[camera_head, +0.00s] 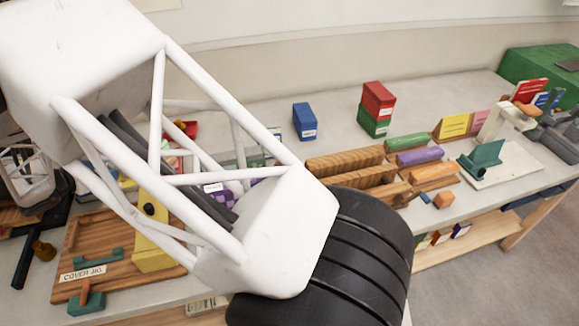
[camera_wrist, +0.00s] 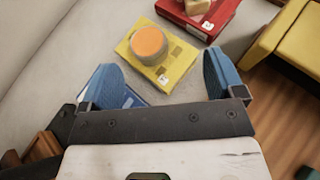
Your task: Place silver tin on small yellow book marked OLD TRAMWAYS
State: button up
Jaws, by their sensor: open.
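In the wrist view a round tin (camera_wrist: 150,52) with a grey, silver-looking side and an orange top rests flat on a small yellow book (camera_wrist: 178,68). The book's label is too small to read. My gripper (camera_wrist: 160,72) is open, with its two blue fingers spread wide on either side of the near part of the book. Nothing is held between them, and the tin sits beyond them, apart from both. In the head view my arm hides the tin, the yellow book and the gripper.
A red book (camera_wrist: 200,14) with a small item on top lies just beyond the yellow book. A yellow block (camera_wrist: 282,38) stands at right. A blue labelled piece (camera_wrist: 133,98) lies by the left finger. The wooden cover jig (camera_head: 75,262) and wooden racks (camera_head: 345,160) share the table.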

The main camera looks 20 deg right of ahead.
jog(key=s+d+r+m+g+y, duration=0.15)
jog(key=s+d+r+m, duration=0.35)
jog(key=d, duration=0.7)
jog(key=s+d+r+m+g, duration=0.1)
jog(key=d+r+m+g, duration=0.25)
jog(key=d+r, duration=0.55)
jog(key=s+d+r+m+g+y, duration=0.1)
jog(key=s+d+r+m+g, duration=0.2)
jog(key=d, duration=1.1)
jog(key=s+d+r+m+y, duration=0.1)
jog(key=s+d+m+y, duration=0.1)
jog(key=s+d+m, duration=0.3)
jog(key=s+d+r+m+y, duration=0.1)
jog(key=s+d+m, duration=0.4)
jog(key=s, duration=0.9)
jog(key=s+d+r+m+t+y, duration=0.1)
jog(key=s+d+m+y, duration=0.2)
jog(key=s+d+m, duration=0.2)
jog(key=s+d, duration=0.2)
jog(key=s, duration=0.2)
jog(key=shift+s+d+r, duration=0.15)
jog(key=shift+d+r, duration=0.1)
jog(key=shift+r, duration=0.1)
